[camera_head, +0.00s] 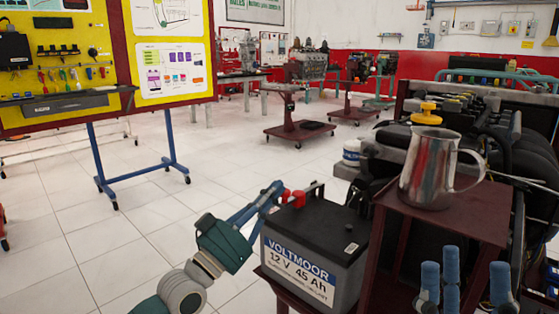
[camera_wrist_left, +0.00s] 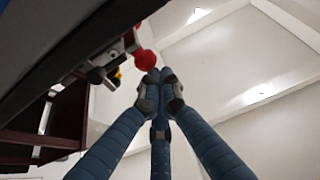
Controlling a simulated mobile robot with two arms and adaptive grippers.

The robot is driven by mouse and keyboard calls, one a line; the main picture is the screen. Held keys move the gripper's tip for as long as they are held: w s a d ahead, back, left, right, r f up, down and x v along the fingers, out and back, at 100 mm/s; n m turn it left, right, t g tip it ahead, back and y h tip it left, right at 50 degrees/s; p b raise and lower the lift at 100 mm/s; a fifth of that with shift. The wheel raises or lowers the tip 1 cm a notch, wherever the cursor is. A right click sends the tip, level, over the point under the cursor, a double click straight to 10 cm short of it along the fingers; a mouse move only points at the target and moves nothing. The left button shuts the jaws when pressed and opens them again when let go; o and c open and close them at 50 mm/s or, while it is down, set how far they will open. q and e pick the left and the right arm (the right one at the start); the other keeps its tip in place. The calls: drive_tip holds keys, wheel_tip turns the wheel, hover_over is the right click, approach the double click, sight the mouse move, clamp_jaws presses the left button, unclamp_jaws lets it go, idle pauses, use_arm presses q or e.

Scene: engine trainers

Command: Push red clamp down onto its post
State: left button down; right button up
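The red clamp (camera_head: 298,199) is at the left end of the top of a black and grey battery labelled VOLTMOOR (camera_head: 312,250). My left gripper (camera_head: 276,188) comes in from the left, with its blue fingertips close beside the clamp. In the left wrist view the fingers (camera_wrist_left: 161,76) are drawn together with nothing seen between them. A round red part (camera_wrist_left: 146,60) shows just past the tips; I cannot tell whether they touch it. The post under the clamp is hidden. My right gripper (camera_head: 463,280) is at the lower right, its blue fingers spread and empty.
A metal pitcher (camera_head: 428,170) stands on a dark red stand (camera_head: 455,215) right of the battery. A yellow tool board (camera_head: 60,60) stands at the left. The tiled floor left of the battery is clear.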

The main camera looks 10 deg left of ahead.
use_arm(q)
wheel_tip(320, 180, up, 2)
drive_tip(key=shift+r+p, duration=0.1)
drive_tip(key=shift+p, duration=0.9)
use_arm(e)
drive_tip(key=w+a+f+g+h, duration=0.2)
drive_tip(key=w+f+g, duration=0.3)
drive_tip(key=w, duration=0.3)
use_arm(q)
drive_tip(key=r+p+v, duration=0.2)
drive_tip(key=v, duration=0.7)
drive_tip(key=shift+s+a+p, duration=0.4)
drive_tip(key=shift+s+a, duration=0.1)
drive_tip(key=shift+s, duration=0.05)
use_arm(e)
drive_tip(key=w+f+g+h, duration=0.1)
drive_tip(key=f+g, duration=0.1)
drive_tip(key=f, duration=0.3)
drive_tip(key=w+f+g, duration=0.2)
drive_tip(key=f+g, duration=0.1)
drive_tip(key=f, duration=0.2)
drive_tip(key=w+f+g+h, duration=0.1)
drive_tip(key=w+f+g, duration=0.1)
drive_tip(key=f, duration=0.4)
drive_tip(key=shift+w+d+g+h, duration=0.1)
drive_tip(key=shift+d+g+h, duration=0.2)
drive_tip(key=shift+g, duration=0.2)
